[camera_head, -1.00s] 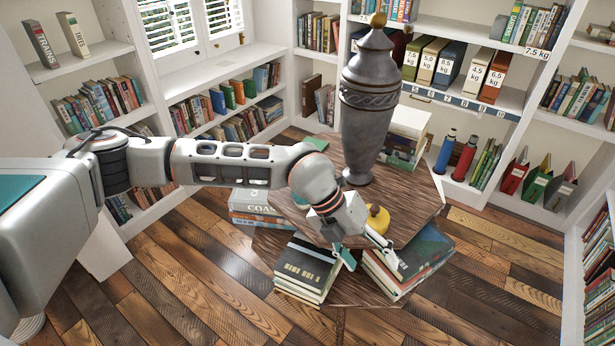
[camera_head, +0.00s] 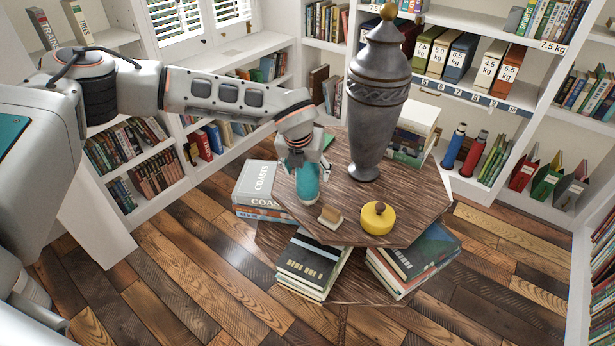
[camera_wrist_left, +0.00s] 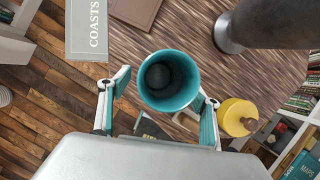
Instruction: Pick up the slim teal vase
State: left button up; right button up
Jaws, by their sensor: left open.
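The slim teal vase (camera_head: 307,183) stands on the wooden table, on the left part of its top in the head view. In the left wrist view I look down into its round open mouth (camera_wrist_left: 168,82). My left gripper (camera_head: 304,166) is open and points down over the vase. In the wrist view its two teal-padded fingers (camera_wrist_left: 163,92) are spread, one on each side of the vase. The gripper partly hides the vase in the head view, and I cannot tell whether either finger touches it. My right gripper is not in view.
A tall grey urn (camera_head: 377,105) stands right of the vase. A yellow lidded pot (camera_head: 378,217) and a small tan-and-white block (camera_head: 330,217) sit near the front of the tabletop (camera_head: 408,200). Book stacks (camera_head: 310,262) lie below; shelves surround the table.

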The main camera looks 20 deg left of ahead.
pick_arm(q)
jog(key=shift+x, duration=1.5)
jog(key=shift+r, duration=0.1)
jog(key=c, duration=1.4)
jog(key=shift+r, duration=0.15)
